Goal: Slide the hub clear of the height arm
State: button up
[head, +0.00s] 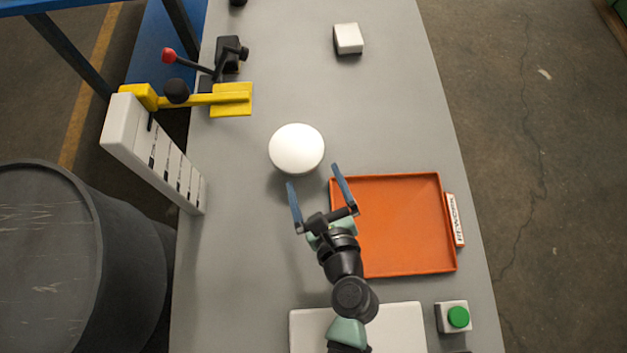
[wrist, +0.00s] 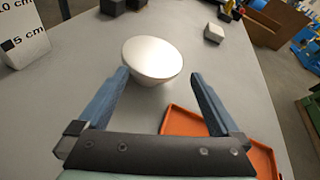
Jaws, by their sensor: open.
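The hub, a white round domed disc (head: 296,149), lies on the grey table just beyond my fingertips. It also shows in the wrist view (wrist: 152,58), ahead of and between the two fingers. The yellow height arm (head: 200,98) reaches over the table's left edge beside a white scale post (head: 150,150). The hub is to the right of and nearer than the arm's end, with bare table between them in the head view. My gripper (head: 312,175) is open with blue fingers spread and nothing held. Whether a fingertip touches the hub I cannot tell.
A white block (head: 348,38) stands at the far end. A dark lever fixture with a red knob (head: 168,56) is at far left. A green button (head: 458,316) sits near right.

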aim_at(299, 162)
jog(key=s+f+m, duration=0.1)
jog(key=s+f, duration=0.1)
jog(key=f+m, duration=0.1)
jog(key=shift+s+a+f+m, duration=0.25)
jog(key=shift+s+f+m, duration=0.05)
jog(key=shift+s+f, duration=0.1)
jog(key=shift+r, duration=0.1)
jog(key=shift+w, duration=0.1)
jog(key=x, duration=0.8)
jog(key=b+x, duration=0.1)
jog(key=x, duration=0.3)
jog(key=shift+w+a+f, duration=0.1)
jog(key=shift+w+f, duration=0.15)
jog(key=shift+f, duration=0.15)
jog(key=shift+c, duration=0.2)
grip_shut()
